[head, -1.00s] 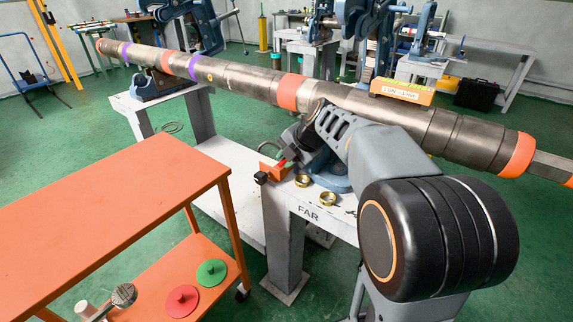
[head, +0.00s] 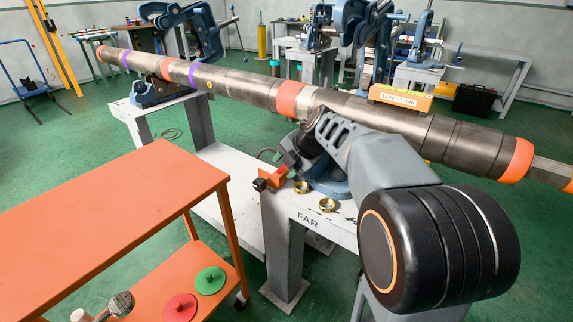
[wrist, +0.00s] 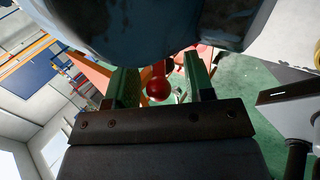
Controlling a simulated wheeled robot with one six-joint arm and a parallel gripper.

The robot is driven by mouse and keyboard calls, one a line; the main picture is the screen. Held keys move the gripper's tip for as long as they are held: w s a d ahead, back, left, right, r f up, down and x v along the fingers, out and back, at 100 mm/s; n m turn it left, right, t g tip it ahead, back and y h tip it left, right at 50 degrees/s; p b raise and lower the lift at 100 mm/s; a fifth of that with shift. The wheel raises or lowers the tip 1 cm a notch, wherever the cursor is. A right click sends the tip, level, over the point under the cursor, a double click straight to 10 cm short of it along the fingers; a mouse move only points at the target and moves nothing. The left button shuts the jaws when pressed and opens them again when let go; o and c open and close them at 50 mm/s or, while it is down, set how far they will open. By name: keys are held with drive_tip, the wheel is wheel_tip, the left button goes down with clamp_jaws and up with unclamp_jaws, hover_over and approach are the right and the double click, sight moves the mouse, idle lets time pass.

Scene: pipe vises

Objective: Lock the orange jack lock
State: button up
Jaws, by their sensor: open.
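The orange jack lock (head: 272,178) is a small orange block with a black knob on its left end, at the near left corner of the bench marked FAR. My gripper (head: 286,167) is right above and beside it in the head view, partly hidden by my own arm. In the wrist view my gripper (wrist: 158,78) is open, with a green finger on each side. A red ball-shaped knob (wrist: 158,86) shows between the fingers, apart from both. I cannot tell if the knob belongs to the jack lock or how deep it sits between the fingers.
A long steel pipe (head: 345,105) with orange and purple bands runs over the bench (head: 283,235). An orange cart (head: 110,215) stands at the left. A blue-grey curved body (wrist: 165,30) fills the top of the wrist view.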

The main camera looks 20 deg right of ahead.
drive_tip(key=p+v, duration=0.3)
drive_tip(key=v, duration=1)
drive_tip(key=shift+s+r, duration=0.2)
drive_tip(key=shift+r, duration=0.1)
drive_tip(key=shift+d, duration=0.1)
